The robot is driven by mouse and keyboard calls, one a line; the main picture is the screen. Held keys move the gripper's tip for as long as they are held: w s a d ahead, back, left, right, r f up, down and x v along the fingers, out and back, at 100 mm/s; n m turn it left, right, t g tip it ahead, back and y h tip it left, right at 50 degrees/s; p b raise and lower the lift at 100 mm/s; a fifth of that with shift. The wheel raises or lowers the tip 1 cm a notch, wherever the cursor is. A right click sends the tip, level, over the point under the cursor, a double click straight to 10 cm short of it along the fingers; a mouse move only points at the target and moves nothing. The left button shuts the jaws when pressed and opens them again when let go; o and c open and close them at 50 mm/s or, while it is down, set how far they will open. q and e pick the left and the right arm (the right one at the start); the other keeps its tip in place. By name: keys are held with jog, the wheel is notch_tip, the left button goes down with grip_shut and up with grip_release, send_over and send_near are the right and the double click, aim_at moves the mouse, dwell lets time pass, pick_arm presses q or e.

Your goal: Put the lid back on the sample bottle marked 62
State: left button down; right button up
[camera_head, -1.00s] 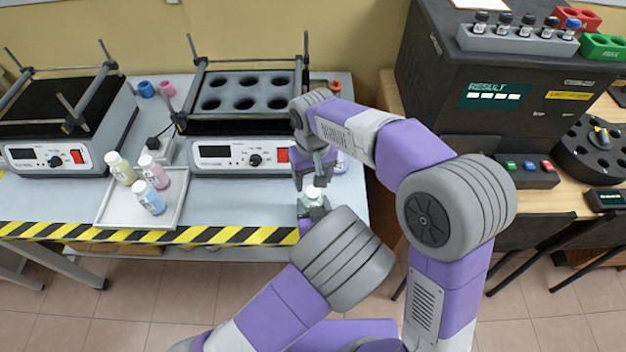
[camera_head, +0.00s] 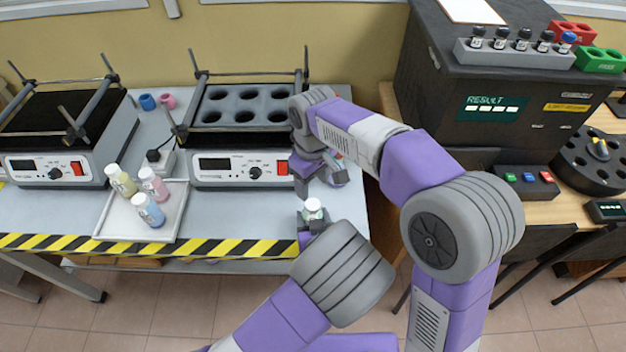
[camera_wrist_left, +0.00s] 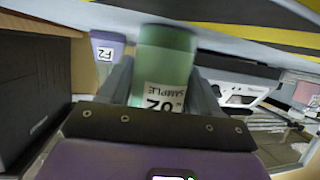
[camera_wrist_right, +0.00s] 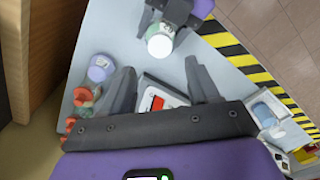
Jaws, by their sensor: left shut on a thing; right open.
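The green sample bottle (camera_wrist_left: 165,62) is in my left gripper (camera_wrist_left: 160,78). Its label, upside down in the left wrist view, appears to read 62. In the head view the bottle (camera_head: 313,205) stands upright above the table's front edge, held by the left gripper (camera_head: 312,222). A white round top that looks like its lid shows there, and the bottle's white end also shows in the right wrist view (camera_wrist_right: 160,45). I cannot tell how tightly the lid sits. My right gripper (camera_wrist_right: 160,70) is open and empty, behind the bottle and apart from it.
A white tray (camera_head: 112,222) holds three capped bottles. Two heater units (camera_head: 240,165) stand behind. The dark analyser (camera_head: 440,90) stands to the right. The table front between tray and bottle is clear.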

aim_at(313, 204)
jog(key=shift+f, duration=4.05)
jog(key=c, duration=1.1)
jog(key=o, duration=1.3)
jog(key=shift+r, duration=0.1)
notch_tip(313, 204, up, 12)
jog(key=shift+f, duration=0.1)
